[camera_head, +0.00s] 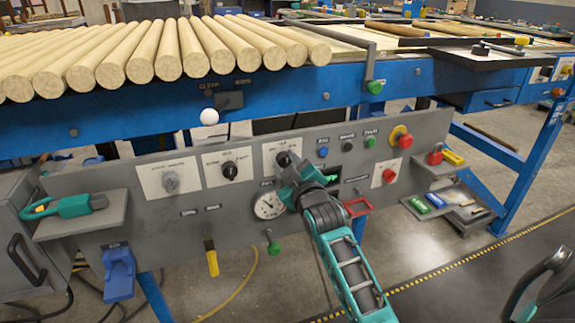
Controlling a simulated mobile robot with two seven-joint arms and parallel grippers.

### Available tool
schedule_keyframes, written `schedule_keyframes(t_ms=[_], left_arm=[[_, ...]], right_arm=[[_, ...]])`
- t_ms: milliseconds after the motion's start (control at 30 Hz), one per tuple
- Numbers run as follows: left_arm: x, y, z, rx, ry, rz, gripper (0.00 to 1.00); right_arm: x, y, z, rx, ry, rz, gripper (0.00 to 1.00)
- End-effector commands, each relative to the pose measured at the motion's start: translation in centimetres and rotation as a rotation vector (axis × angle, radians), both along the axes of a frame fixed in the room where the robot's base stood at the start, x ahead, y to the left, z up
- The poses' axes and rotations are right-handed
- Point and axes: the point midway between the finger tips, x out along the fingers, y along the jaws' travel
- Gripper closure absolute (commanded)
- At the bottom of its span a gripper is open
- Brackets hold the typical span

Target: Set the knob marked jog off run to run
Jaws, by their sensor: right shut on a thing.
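The grey control panel (140,215) hangs below the blue-framed line. Three white plates with knobs sit along it. The rightmost plate carries a dark knob (283,158); its lettering is too small to read surely, and the pointer's setting is unclear. My right gripper (288,166) reaches up from below and is shut on this dark knob, partly covering it and its plate. A black knob (230,170) is on the middle plate and a silver knob (170,182) on the left plate. My left gripper is not in view.
A gauge (269,205) is just below my right gripper. Blue, black and green buttons and a red emergency stop (405,141) sit to the right. A teal tool (72,206) rests on the left shelf. Wooden rods (140,68) lie above; a white ball (209,117) protrudes below them.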

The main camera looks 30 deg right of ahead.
Motion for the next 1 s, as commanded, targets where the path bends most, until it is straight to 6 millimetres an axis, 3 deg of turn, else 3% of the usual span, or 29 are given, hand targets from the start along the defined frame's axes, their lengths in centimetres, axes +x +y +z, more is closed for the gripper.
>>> schedule_keyframes(t_ms=[433, 1000], left_arm=[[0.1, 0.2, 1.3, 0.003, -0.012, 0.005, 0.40], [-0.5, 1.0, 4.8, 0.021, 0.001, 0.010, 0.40]], right_arm=[[0.0, 0.0, 0.3, 0.081, -0.018, 0.000, 0.93], [0.0, -0.2, 0.4, 0.523, -0.125, -0.001, 0.93]])
